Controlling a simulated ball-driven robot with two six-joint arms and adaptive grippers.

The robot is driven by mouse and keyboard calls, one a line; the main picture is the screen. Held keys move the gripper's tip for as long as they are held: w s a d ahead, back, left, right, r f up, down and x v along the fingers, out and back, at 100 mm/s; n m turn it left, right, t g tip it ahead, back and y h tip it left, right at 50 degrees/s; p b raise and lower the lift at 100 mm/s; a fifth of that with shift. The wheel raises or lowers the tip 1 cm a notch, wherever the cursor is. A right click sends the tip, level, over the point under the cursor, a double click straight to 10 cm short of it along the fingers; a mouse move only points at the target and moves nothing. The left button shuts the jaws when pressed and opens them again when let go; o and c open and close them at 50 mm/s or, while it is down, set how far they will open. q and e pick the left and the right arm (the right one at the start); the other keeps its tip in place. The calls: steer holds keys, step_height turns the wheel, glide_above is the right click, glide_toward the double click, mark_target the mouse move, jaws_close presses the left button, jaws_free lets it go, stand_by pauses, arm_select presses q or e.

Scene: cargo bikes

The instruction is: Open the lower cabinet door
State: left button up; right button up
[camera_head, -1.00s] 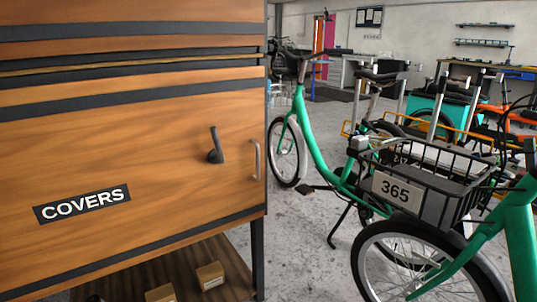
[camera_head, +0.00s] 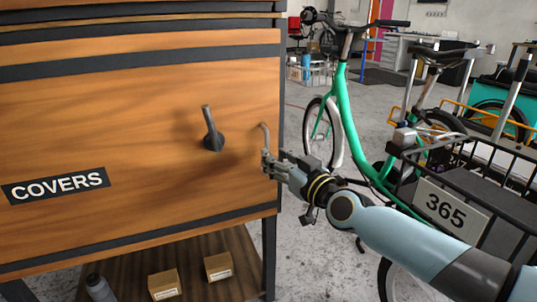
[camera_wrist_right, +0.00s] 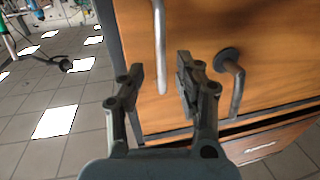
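The lower cabinet door (camera_head: 130,130) is a closed orange-brown wooden panel with a black COVERS label at its left. A grey bar handle (camera_head: 265,135) stands upright near its right edge. A dark lever (camera_head: 212,132) sits left of the bar and points up. My right gripper (camera_head: 269,162) is at the lower part of the bar handle. In the right wrist view its fingers (camera_wrist_right: 160,82) are apart, with the bar handle (camera_wrist_right: 159,45) showing in the gap between them. I cannot tell whether they touch it. The lever (camera_wrist_right: 235,80) is right of the fingers there. My left gripper is out of view.
Below the door is an open shelf (camera_head: 135,284) with small cardboard boxes (camera_head: 218,266) and a dark bottle (camera_head: 99,288). Green bikes stand to the right; the nearest has a basket (camera_head: 490,213) marked 365, close behind my right arm. Grey floor lies between.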

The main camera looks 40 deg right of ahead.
steer(key=w, duration=0.4)
steer(key=shift+w+b, duration=0.1)
steer(key=shift+b, duration=0.25)
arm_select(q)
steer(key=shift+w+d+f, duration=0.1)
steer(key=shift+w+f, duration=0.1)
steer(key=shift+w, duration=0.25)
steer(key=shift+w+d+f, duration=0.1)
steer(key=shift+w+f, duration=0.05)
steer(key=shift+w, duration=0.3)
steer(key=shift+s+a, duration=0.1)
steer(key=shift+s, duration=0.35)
arm_select(e)
jaws_close()
